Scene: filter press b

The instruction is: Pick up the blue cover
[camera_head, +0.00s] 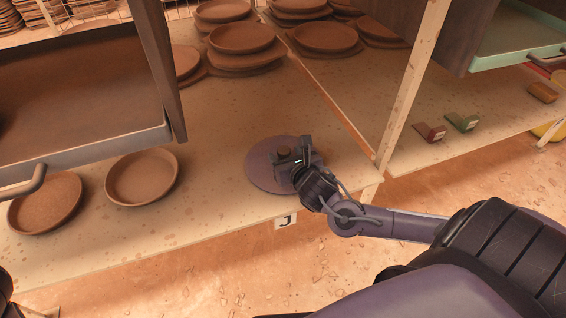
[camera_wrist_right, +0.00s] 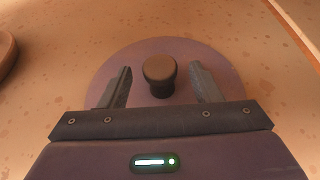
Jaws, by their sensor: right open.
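The cover is a round, flat disc with a short knob on top and looks bluish purple in this light. In the head view the cover (camera_head: 262,178) lies flat on the wooden shelf near its front edge, partly hidden by my right gripper (camera_head: 289,155). In the right wrist view the cover (camera_wrist_right: 205,57) spreads behind the fingers. Its dark brown knob (camera_wrist_right: 159,75) stands between the two fingers, with a gap on each side. My right gripper is open and holds nothing. My left gripper does not show.
Two brown round dishes (camera_head: 142,178) sit left of the cover, under a dark drawer (camera_head: 80,148) that hangs open. Stacked brown plates (camera_head: 240,38) stand behind. A post (camera_head: 410,90) rises to the right. Red (camera_head: 430,132) and green (camera_head: 462,122) blocks lie beyond it.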

